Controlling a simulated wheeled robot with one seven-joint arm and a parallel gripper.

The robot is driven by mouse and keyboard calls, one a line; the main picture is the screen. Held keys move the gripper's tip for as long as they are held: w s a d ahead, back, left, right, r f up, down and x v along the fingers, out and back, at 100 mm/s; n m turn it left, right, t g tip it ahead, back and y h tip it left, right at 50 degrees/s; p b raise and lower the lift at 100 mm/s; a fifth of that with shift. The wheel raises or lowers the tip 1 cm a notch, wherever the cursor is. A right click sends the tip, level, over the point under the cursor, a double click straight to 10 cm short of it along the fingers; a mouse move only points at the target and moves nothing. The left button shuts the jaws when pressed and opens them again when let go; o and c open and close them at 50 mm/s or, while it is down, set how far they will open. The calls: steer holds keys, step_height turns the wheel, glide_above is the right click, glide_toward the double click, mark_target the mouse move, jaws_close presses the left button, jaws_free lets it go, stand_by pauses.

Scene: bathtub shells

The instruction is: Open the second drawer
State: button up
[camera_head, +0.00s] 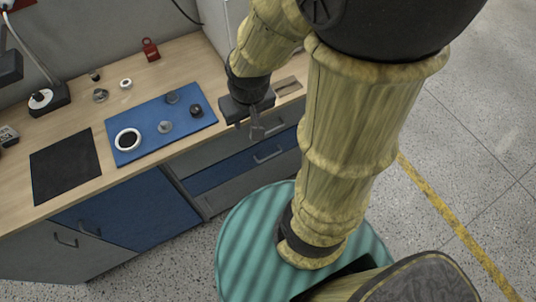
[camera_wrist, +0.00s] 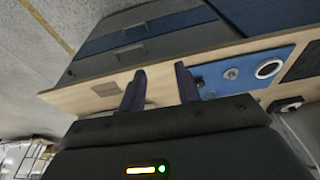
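The drawer stack is at the right part of the workbench. The second drawer (camera_head: 232,172) is the blue front between two grey ones, with a bar handle (camera_head: 268,155); it looks shut. In the wrist view, turned over, the blue front (camera_wrist: 92,46) lies beyond the grey top drawer (camera_wrist: 100,62), and its handle (camera_wrist: 134,27) shows. My gripper (camera_head: 257,132) hangs by the bench's front edge, above and in front of the drawers. Its two fingers (camera_wrist: 160,76) are apart with nothing between them. It appears clear of both handles.
The wooden worktop (camera_head: 75,103) bears a blue mat (camera_head: 182,130) with several small round parts, a black mat (camera_head: 66,165), a red padlock-like object (camera_head: 150,49) and a lamp (camera_head: 48,98). A blue cabinet door (camera_head: 135,208) is left of the drawers. Floor to the right is open.

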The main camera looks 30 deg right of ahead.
steer(key=d+f+m+g+y+b, duration=0.1)
steer(key=d+f+m+y+b, duration=0.2)
steer(key=f+m+b, duration=0.65)
steer(key=d+f+m+g+y+b, duration=0.25)
steer(key=f+m+b, duration=0.3)
steer(key=f, duration=0.65)
steer(key=d+f+m+g+y+b, duration=0.1)
steer(key=d+f+m+y+b, duration=0.25)
steer(key=f+m+b, duration=0.6)
steer(key=d+f+m+t+y+b, duration=0.2)
steer(key=d+f+m+t+b, duration=0.5)
steer(key=f, duration=0.5)
steer(key=w+d+f+m+t+y+b, duration=0.1)
steer(key=d+f+m+t+y+b, duration=0.2)
steer(key=d+f+m+t+b, duration=0.5)
step_height(320, 180, down, 4)
steer(key=d+m+b, duration=0.1)
steer(key=m, duration=0.2)
steer(key=shift+w+d+b, duration=0.2)
steer(key=shift+d+b, duration=0.2)
steer(key=shift+r+m, duration=0.1)
steer(key=shift+m, duration=0.15)
